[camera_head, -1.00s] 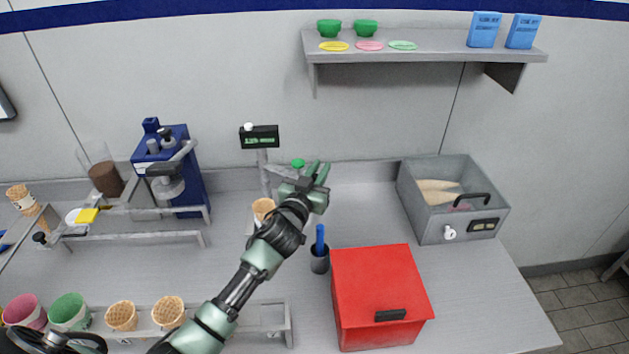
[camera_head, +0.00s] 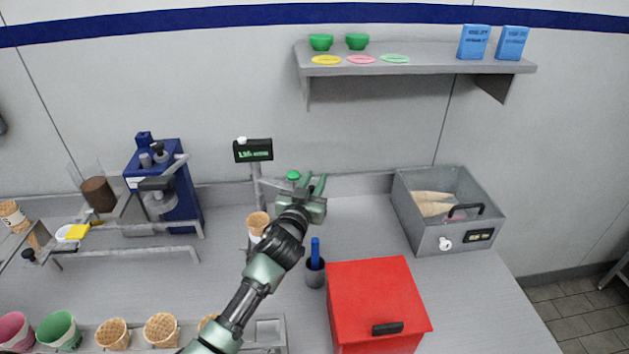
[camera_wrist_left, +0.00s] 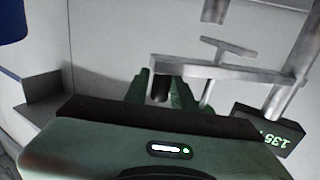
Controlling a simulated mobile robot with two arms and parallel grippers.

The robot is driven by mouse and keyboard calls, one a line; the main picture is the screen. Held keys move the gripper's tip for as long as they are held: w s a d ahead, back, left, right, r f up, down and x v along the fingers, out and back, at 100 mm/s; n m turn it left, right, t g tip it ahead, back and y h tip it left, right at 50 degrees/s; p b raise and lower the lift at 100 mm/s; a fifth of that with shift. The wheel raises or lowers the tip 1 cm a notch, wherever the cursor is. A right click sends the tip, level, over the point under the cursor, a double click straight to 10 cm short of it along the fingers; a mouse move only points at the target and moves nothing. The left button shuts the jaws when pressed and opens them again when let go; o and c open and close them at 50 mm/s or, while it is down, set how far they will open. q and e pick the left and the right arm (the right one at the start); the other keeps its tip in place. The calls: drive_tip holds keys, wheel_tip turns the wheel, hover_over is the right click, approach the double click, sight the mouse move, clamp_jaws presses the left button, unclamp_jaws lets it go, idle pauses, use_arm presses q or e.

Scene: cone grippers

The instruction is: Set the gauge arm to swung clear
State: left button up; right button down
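The gauge stand has a metal post with a dark display (camera_head: 253,150) near the back wall. Its horizontal metal gauge arm shows in the left wrist view (camera_wrist_left: 215,72), joined to the upright post. A green knob (camera_head: 293,176) shows at the stand in the head view. My left gripper (camera_head: 315,184) is just right of this knob, with its fingers apart. In the left wrist view, a dark cylinder (camera_wrist_left: 160,88) at the gauge arm's end lies between the fingers; contact cannot be told. A waffle cone (camera_head: 257,221) stands below the gauge, partly hidden by my left arm. My right gripper is out of view.
A red box (camera_head: 375,295) and a dark cup (camera_head: 315,274) with a blue-handled tool stand in front. A grey bin (camera_head: 424,240) is at right, a blue machine (camera_head: 178,215) at left. The counter between the gauge and the bin is clear.

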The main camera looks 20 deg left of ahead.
use_arm(q)
drive_tip(key=s+b, duration=0.1)
drive_tip(key=s, duration=0.6)
drive_tip(key=shift+s+d+b, duration=0.25)
drive_tip(key=shift+s+b, duration=0.05)
drive_tip(key=shift+s, duration=0.1)
